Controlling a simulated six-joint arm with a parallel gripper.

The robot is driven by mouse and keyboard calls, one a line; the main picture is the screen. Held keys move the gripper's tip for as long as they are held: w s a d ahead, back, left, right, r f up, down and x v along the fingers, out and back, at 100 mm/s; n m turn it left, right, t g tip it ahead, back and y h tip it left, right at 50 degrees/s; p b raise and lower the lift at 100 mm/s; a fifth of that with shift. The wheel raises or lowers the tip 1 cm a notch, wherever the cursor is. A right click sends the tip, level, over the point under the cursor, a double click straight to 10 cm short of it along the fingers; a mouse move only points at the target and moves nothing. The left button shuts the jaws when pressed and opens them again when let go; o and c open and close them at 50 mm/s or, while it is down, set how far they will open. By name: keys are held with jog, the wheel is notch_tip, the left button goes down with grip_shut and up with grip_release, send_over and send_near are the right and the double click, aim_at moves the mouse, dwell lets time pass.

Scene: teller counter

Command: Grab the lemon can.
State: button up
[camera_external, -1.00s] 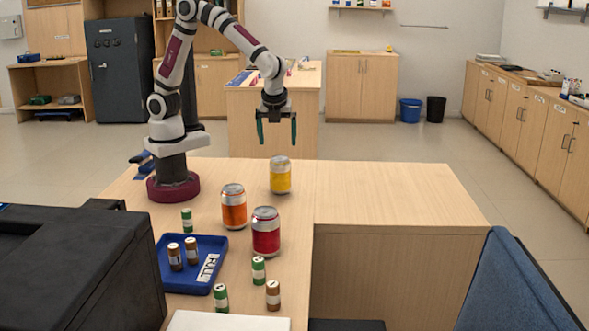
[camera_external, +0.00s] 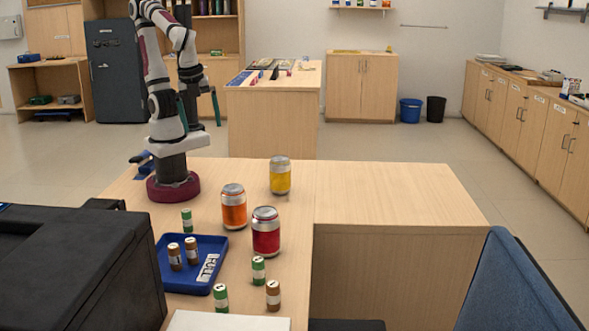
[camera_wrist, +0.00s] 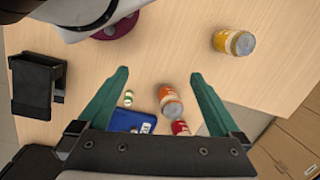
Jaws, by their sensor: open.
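The yellow can (camera_external: 280,176), which looks like the lemon can, stands upright on the wooden counter, farthest back of the cans. In the wrist view the yellow can (camera_wrist: 234,41) is at the upper right, outside the space between my fingers. My gripper (camera_external: 200,108) is open and empty, raised behind my arm's base, to the left of the yellow can and well apart from it. In the wrist view my gripper (camera_wrist: 158,88) shows two spread green fingers. An orange can (camera_external: 233,208) and a red can (camera_external: 266,232) stand in front of the yellow can.
A blue tray (camera_external: 166,277) holds brown rolls and a white label. Green and brown rolls stand around it. A black machine (camera_external: 70,270) fills the lower left. The counter's right wing (camera_external: 400,195) is clear. A blue chair (camera_external: 520,285) is at the lower right.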

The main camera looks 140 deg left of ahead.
jog(key=shift+s+d+f, duration=0.25)
jog(key=shift+s+f, duration=0.1)
jog(key=shift+s, duration=0.1)
jog(key=shift+s+d+f, duration=0.2)
jog(key=shift+s+f, duration=0.1)
jog(key=shift+s, duration=0.15)
